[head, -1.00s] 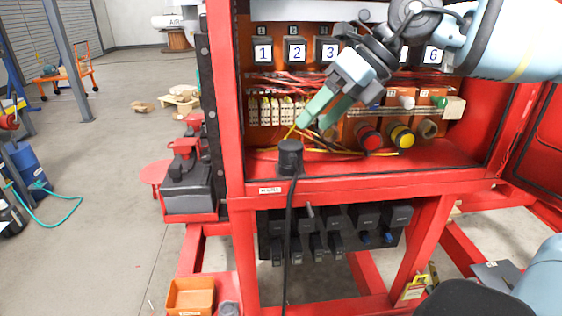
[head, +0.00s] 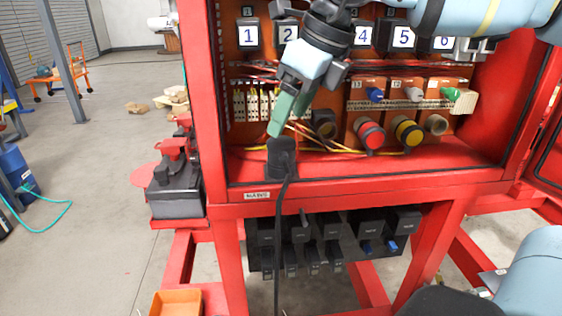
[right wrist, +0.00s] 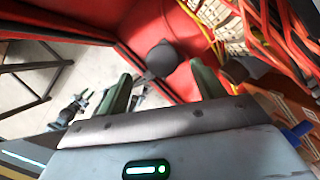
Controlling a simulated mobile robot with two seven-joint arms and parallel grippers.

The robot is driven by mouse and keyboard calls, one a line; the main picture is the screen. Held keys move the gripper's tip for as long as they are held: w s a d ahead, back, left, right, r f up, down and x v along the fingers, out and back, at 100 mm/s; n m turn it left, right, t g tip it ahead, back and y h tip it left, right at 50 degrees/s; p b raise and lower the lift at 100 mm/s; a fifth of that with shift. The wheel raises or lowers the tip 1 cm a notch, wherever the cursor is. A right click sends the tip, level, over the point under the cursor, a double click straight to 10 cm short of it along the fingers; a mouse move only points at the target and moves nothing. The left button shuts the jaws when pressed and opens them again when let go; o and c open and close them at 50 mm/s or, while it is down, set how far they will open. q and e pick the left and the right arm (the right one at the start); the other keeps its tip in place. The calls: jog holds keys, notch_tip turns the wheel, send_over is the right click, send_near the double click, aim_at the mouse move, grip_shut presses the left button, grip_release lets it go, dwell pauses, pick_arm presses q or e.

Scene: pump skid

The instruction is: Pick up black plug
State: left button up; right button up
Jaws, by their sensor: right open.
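The black plug (head: 282,157) stands upright on the red ledge of the cabinet, with its black cable hanging down over the front edge. My right gripper (head: 288,117) is open just above the plug, its green fingers pointing down toward it. In the right wrist view the plug (right wrist: 161,58) shows round and dark ahead of the gap between the two green fingertips (right wrist: 160,85). The fingers look apart from it. My left gripper is not in view.
The red cabinet holds numbered black boxes (head: 403,38), a red button (head: 370,134), a yellow button (head: 407,132) and loose yellow and red wires behind the plug. Several black connectors (head: 333,230) hang below the ledge. An orange bin (head: 175,303) sits at the lower left.

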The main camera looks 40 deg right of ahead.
aim_at(282, 141)
jog(key=x, duration=0.4)
jog(key=shift+d+f+p, duration=0.15)
jog(key=shift+f+p, duration=0.15)
jog(key=shift+f, duration=0.15)
jog(key=shift+w+f, duration=0.1)
jog(key=shift+f, duration=0.15)
jog(key=c, duration=1.2)
jog(key=shift+r, duration=0.15)
